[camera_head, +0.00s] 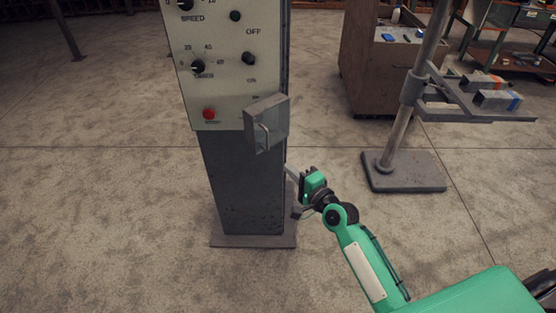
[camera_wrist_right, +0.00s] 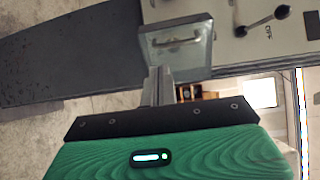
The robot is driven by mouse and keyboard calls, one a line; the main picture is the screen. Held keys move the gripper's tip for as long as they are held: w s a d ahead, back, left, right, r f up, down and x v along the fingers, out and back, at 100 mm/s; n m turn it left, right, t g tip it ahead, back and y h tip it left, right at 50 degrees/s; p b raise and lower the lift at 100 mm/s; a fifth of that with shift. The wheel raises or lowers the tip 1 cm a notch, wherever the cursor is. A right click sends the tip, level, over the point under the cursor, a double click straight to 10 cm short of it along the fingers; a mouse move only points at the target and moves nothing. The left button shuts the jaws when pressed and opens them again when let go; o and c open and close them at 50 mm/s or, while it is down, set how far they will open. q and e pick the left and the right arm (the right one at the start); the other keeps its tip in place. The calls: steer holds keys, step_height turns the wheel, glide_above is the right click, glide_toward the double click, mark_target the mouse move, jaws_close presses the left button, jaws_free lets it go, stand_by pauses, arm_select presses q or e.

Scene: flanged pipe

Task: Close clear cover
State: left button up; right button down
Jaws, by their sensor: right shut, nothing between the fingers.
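The clear cover (camera_head: 267,122) is a grey, see-through box-like lid with a bar handle, at the lower right of the control panel (camera_head: 225,60). It stands out at an angle and reaches past the panel's right edge. In the right wrist view the cover (camera_wrist_right: 178,45) is beyond the fingertips, its handle facing my camera. My right gripper (camera_head: 291,172) is shut and empty, below and to the right of the cover in the head view. In the wrist view its fingers (camera_wrist_right: 158,84) overlap the cover's lower edge; I cannot tell whether they touch. My left gripper is not in view.
The panel's dark pedestal (camera_head: 240,185) stands on a flat base plate beside my right gripper. To the right are a metal stand (camera_head: 400,172) with a bracket and a brown cabinet (camera_head: 370,75).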

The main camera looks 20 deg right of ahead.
arm_select(q)
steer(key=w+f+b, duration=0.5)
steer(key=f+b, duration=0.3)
steer(key=b, duration=0.1)
arm_select(e)
steer(key=d+r+n+g+y, duration=0.2)
steer(key=d+n+y, duration=0.25)
steer(key=d, duration=0.45)
steer(key=p, duration=0.3)
glide_toward(272, 127)
steer(key=a, duration=0.1)
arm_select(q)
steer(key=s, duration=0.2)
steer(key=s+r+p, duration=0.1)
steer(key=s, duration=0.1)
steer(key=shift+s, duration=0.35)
arm_select(e)
steer(key=shift+m, duration=0.35)
steer(key=a, duration=0.4)
steer(key=shift+w+a+f, duration=0.25)
steer(key=shift+a+f, duration=0.05)
steer(key=shift+f, duration=0.05)
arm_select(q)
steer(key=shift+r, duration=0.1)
